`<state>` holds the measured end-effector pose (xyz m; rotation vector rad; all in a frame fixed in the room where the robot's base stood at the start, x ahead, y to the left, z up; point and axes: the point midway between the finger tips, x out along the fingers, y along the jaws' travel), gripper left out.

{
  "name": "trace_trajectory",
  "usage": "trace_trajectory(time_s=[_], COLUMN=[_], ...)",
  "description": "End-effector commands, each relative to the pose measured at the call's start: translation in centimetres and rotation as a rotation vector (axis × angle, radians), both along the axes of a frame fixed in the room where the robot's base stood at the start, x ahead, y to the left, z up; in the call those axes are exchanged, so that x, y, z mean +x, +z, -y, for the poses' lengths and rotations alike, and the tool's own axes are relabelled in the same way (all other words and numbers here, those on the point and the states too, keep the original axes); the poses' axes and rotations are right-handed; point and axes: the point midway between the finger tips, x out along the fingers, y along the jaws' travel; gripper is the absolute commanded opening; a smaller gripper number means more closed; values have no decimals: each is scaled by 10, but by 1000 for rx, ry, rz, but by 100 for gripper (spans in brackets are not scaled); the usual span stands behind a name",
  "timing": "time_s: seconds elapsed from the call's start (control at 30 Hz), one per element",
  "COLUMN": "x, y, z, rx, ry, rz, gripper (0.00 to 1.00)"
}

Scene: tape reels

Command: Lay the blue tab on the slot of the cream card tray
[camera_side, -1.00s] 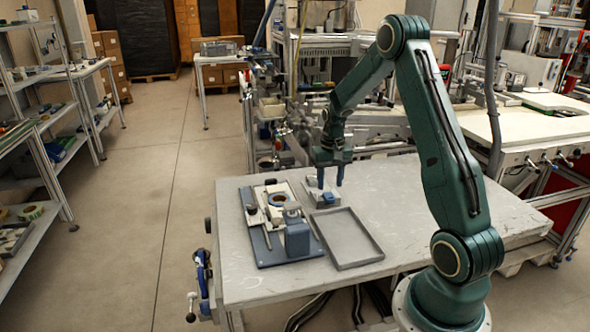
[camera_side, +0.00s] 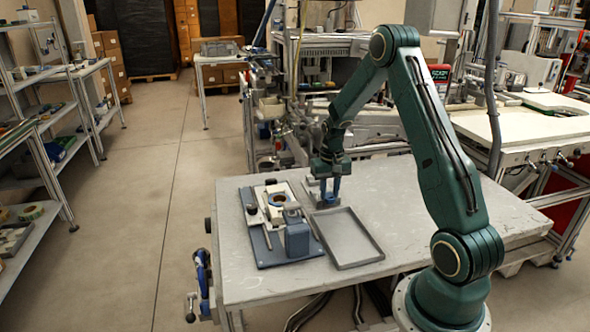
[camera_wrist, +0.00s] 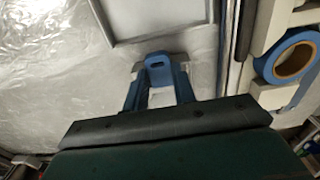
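The blue tab (camera_wrist: 158,72), upright with a small slot-shaped hole, sits at a grey block (camera_side: 312,194) near the middle of the table. My gripper (camera_side: 330,196) is low over that block, its two blue fingers pointing down. In the wrist view its fingers (camera_wrist: 159,82) stand on either side of the tab, very close to it; I cannot tell whether they press on it. The cream parts on the blue-based fixture (camera_side: 262,252) may be the cream card tray; cream pieces (camera_wrist: 272,97) also show at the right of the wrist view. I cannot make out its slot.
A shallow grey tray (camera_side: 346,240), empty, lies in front of my gripper. The fixture to the left carries a blue tape reel (camera_wrist: 293,61), rods and a blue-grey block (camera_side: 297,238).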

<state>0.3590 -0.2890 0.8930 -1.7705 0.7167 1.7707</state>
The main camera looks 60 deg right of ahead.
Motion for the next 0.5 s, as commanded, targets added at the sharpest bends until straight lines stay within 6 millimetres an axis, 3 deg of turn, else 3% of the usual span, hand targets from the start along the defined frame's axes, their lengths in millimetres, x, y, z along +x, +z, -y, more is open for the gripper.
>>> trace_trajectory(time_s=[0.5], x=[0], y=[0], z=[0], rx=[0], ry=[0], rz=[0], gripper=[10])
